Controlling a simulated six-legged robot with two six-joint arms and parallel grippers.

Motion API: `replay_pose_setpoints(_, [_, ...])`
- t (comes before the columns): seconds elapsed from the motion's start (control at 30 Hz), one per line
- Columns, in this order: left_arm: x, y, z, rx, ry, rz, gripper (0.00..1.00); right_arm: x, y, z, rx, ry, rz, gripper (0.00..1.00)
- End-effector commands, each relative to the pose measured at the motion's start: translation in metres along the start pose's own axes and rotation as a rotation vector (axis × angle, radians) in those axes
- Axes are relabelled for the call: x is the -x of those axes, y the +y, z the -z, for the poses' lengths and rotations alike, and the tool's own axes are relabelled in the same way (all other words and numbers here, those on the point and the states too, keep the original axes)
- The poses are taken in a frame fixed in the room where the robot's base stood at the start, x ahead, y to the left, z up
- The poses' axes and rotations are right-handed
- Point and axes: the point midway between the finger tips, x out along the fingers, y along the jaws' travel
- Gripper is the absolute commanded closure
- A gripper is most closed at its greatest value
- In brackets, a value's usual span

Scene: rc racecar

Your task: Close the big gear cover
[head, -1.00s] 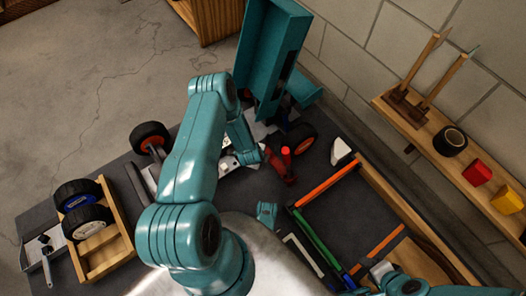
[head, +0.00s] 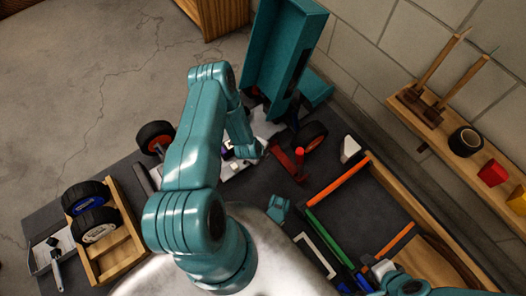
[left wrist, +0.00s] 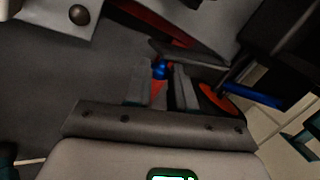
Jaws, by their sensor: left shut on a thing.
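My left arm reaches over the bench in the head view, and its forearm hides its fingers. In the left wrist view the left gripper (left wrist: 162,78) is shut on a small red and blue part (left wrist: 158,88), mostly hidden between the dark fingers. I cannot clearly make out the big gear cover. The car's pale chassis (head: 236,168) lies under and beside the gripper. A red part (head: 291,163) with a round red top stands just right of the gripper in the head view.
A tall teal box-like piece (head: 284,50) stands behind the chassis. Wheels (head: 88,198) sit in a wooden tray (head: 118,222) at left. A wooden-edged tray with orange (head: 338,183) and green (head: 330,236) bars lies right. A wall shelf (head: 440,113) holds tools.

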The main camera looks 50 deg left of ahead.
Motion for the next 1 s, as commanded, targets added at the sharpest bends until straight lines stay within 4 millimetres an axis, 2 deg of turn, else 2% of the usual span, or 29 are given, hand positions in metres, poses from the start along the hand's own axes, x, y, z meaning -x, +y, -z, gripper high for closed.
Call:
replay_pose_setpoints(0.43, [-0.001,-0.005,-0.012,-0.147,0.069,0.007,1.0,-0.008,0.003,0.005,0.005,0.02,0.001,0.57])
replay_pose_setpoints(0.93, [-0.001,-0.005,-0.016,-0.163,0.075,0.007,1.0,-0.009,0.003,0.006,0.005,0.023,0.001,0.57])
replay_pose_setpoints(0.97, [-0.001,-0.005,-0.016,-0.163,0.075,0.007,0.73,-0.009,0.003,0.006,0.005,0.023,0.001,0.57])
replay_pose_setpoints(1.0, [-0.001,-0.005,-0.017,-0.162,0.075,0.006,0.65,-0.009,0.003,0.006,0.005,0.023,0.001,0.57])
